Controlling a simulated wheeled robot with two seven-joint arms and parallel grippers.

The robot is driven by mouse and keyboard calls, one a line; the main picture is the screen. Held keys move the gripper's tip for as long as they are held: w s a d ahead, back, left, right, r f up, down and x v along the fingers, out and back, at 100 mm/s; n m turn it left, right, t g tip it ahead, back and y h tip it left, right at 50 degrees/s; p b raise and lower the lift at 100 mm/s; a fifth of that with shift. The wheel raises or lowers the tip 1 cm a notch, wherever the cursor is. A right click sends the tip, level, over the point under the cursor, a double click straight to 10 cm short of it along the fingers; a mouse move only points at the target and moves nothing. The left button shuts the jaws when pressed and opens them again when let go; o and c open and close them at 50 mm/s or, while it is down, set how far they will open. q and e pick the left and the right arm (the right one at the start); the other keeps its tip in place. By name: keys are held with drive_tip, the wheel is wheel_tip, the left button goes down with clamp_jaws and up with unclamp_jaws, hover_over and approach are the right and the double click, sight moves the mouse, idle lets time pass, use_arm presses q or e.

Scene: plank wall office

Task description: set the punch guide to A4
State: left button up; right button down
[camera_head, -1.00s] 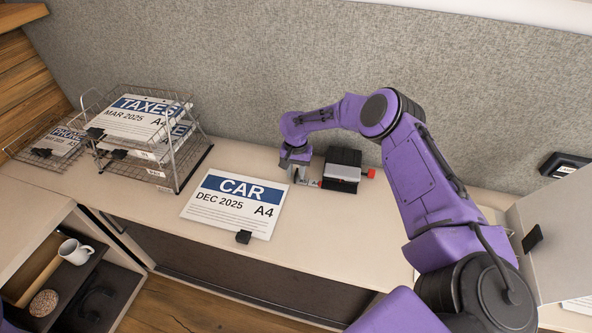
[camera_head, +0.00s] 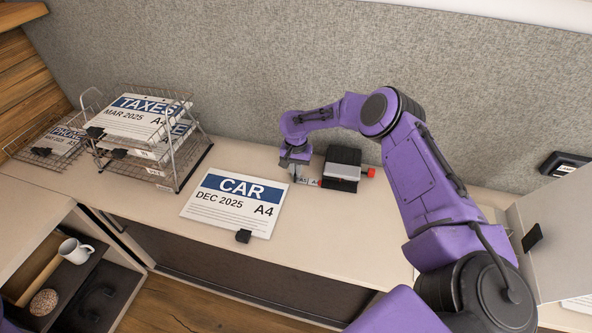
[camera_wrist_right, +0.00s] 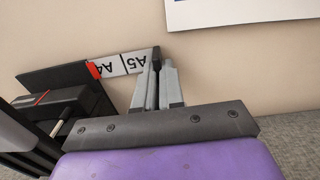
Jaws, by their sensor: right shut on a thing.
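The black and grey hole punch (camera_head: 343,165) stands on the desk near the back wall; part of it shows at left in the wrist view (camera_wrist_right: 62,105). Its pale guide strip (camera_head: 308,182) sticks out to the left. In the wrist view the strip (camera_wrist_right: 125,63) shows upside-down A5 and A4 labels. The red mark (camera_wrist_right: 94,70) at the punch's edge lies beside the A4 label. My right gripper (camera_head: 294,168) is shut on the dark end stop (camera_wrist_right: 156,55) of the guide; its fingers partly hide the stop. My left gripper is out of view.
A CAR sheet (camera_head: 235,206) marked A4 lies on the desk left of the punch, with a black clip at its front edge. A wire tray rack (camera_head: 180,166) with papers stands at left. The desk front right of the sheet is clear.

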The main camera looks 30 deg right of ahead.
drive_tip(key=shift+r, duration=0.1)
idle(0.8)
drive_tip(key=shift+a+p, duration=0.1)
drive_tip(key=shift+p, duration=0.2)
drive_tip(key=shift+w, duration=0.15)
drive_tip(key=c, duration=1.2)
unclamp_jaws()
drive_tip(key=shift+c, duration=0.2)
wheel_tip(320, 180, up, 10)
drive_tip(key=b, duration=0.1)
drive_tip(key=shift+r+b, duration=0.2)
drive_tip(key=shift+b, duration=0.1)
